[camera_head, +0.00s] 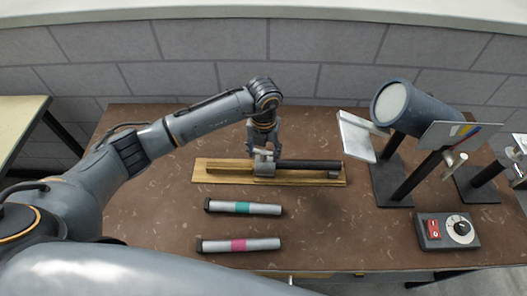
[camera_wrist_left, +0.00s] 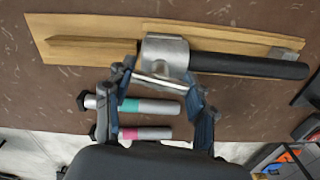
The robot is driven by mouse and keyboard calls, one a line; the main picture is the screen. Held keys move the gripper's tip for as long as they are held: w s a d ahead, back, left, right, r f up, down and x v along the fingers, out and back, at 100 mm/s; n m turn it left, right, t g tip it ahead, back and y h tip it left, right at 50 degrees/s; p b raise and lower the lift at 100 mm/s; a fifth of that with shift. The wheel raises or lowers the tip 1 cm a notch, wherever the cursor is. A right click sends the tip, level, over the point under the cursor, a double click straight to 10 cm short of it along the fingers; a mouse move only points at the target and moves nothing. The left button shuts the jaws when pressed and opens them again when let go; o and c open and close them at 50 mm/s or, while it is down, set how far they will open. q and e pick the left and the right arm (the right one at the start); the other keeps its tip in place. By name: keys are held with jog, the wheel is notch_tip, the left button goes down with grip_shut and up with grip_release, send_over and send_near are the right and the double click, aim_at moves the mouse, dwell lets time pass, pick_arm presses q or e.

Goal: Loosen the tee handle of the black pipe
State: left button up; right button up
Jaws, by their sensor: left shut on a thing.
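The black pipe (camera_head: 310,164) lies along a wooden board (camera_head: 200,178) on the brown table. A metal clamp block (camera_head: 264,169) sits around the pipe's left end. The silver tee handle (camera_wrist_left: 160,82) is a short bar in front of the clamp in the left wrist view. My left gripper (camera_head: 264,150) points down at the clamp from above and is shut on the tee handle. In the left wrist view its two fingers (camera_wrist_left: 160,95) stand at the handle's two ends. My right gripper does not show in either view.
Two grey cylinders, one with a teal band (camera_head: 243,208) and one with a pink band (camera_head: 240,245), lie in front of the board. At right stand a dark lamp-like tube (camera_head: 415,108) on a stand and a control box (camera_head: 447,231).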

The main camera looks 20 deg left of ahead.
aim_at(263, 151)
pick_arm(q)
jog(key=shift+n, duration=0.4)
jog(key=o, duration=1.2)
notch_tip(263, 151, up, 12)
jog(key=shift+f, duration=0.1)
dwell(0.4)
